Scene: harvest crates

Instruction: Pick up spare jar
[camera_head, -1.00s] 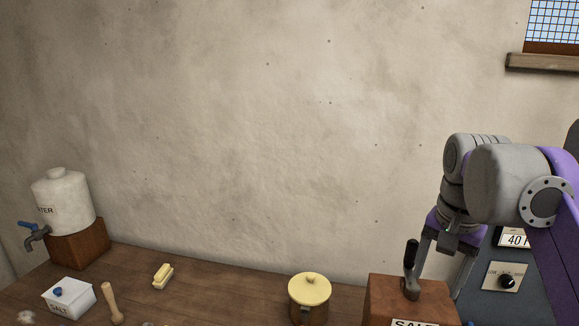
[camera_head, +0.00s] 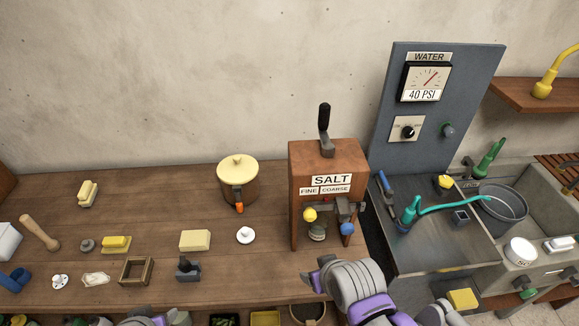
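I cannot tell for certain which object is the spare jar. A brown pot with a cream lid and an orange spout or tap (camera_head: 238,182) stands on the wooden counter, left of the salt dispenser. A small greenish jar-like thing (camera_head: 317,233) sits under the dispenser's outlet, partly hidden by its knobs. My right arm comes in from the lower right, and its wrist is in front of the dispenser at the counter's front edge.
The wooden salt dispenser (camera_head: 328,160) has a black-handled lever on top. Butter pieces, a wooden pestle (camera_head: 40,233), a small wooden frame (camera_head: 136,271) and a white lid (camera_head: 245,235) lie on the counter. A metal sink (camera_head: 440,245) and blue water panel (camera_head: 430,110) stand right.

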